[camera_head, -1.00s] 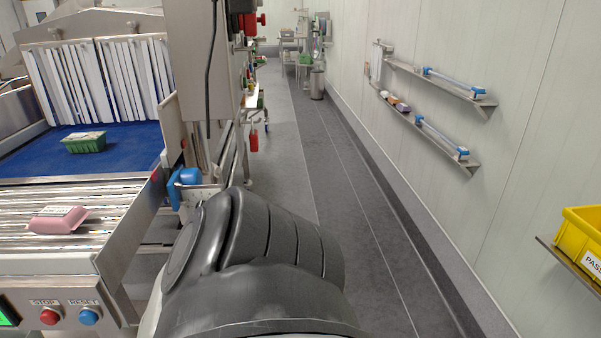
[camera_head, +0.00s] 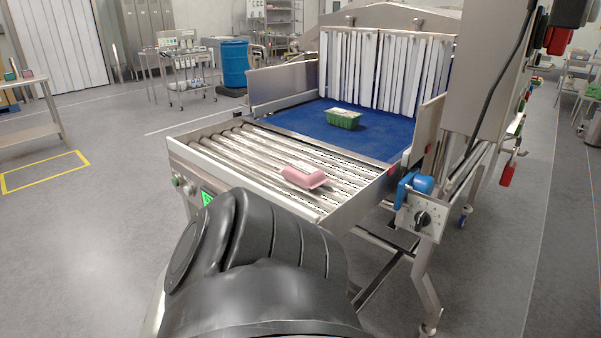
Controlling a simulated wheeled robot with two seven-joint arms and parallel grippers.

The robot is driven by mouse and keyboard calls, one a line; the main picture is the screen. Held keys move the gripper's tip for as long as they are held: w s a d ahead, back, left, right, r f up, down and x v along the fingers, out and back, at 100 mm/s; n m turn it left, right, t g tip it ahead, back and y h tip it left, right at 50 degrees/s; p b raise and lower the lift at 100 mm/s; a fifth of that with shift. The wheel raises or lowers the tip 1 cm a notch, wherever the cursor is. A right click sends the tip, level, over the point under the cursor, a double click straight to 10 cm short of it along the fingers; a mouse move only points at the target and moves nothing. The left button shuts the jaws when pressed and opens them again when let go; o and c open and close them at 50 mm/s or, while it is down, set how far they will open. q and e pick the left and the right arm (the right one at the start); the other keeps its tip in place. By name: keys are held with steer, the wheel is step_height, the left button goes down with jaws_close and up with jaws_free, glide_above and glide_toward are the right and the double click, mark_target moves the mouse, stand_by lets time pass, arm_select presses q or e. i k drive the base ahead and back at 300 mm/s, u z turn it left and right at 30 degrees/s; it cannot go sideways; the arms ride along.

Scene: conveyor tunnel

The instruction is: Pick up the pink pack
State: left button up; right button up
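The pink pack (camera_head: 305,179) lies on the metal roller section (camera_head: 262,155) at the near end of the conveyor, towards its right side. It is a shallow pink tray with a pale top. A black part of my own body fills the bottom middle of the view, in front of the conveyor. Neither of my grippers is in view.
A green pack (camera_head: 343,120) sits on the blue belt (camera_head: 292,121) before the white strip curtain (camera_head: 385,72). Open grey floor (camera_head: 100,240) lies to the left; a blue drum (camera_head: 235,63) stands behind.

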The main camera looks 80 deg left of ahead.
mark_target(304, 175)
steer(key=u, duration=2.75)
